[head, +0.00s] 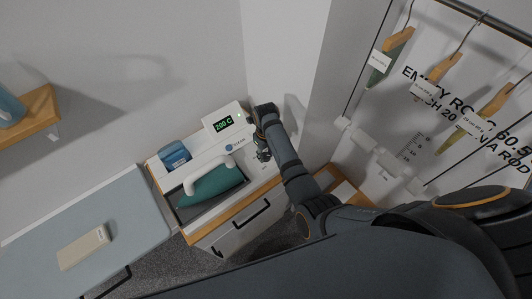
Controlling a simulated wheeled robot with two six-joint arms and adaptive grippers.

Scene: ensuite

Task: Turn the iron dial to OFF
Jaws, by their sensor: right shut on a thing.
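The teal iron (212,186) with a white handle lies in a grey tray on top of a white cabinet. A white panel (212,121) behind it has a lit display reading about 200 C in green. My right gripper (262,154) reaches in from the right and points down at the right side of the panel. It is shut on the iron dial, which is mostly hidden by the fingers, so its setting cannot be read. My left gripper is out of view.
A blue container (174,154) stands left of the iron. An ironing board (125,217) with a beige box (84,247) is at the left. A wooden shelf (32,117) is on the left wall. Hangers (441,82) hang at the upper right. A wall stands close behind my right gripper.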

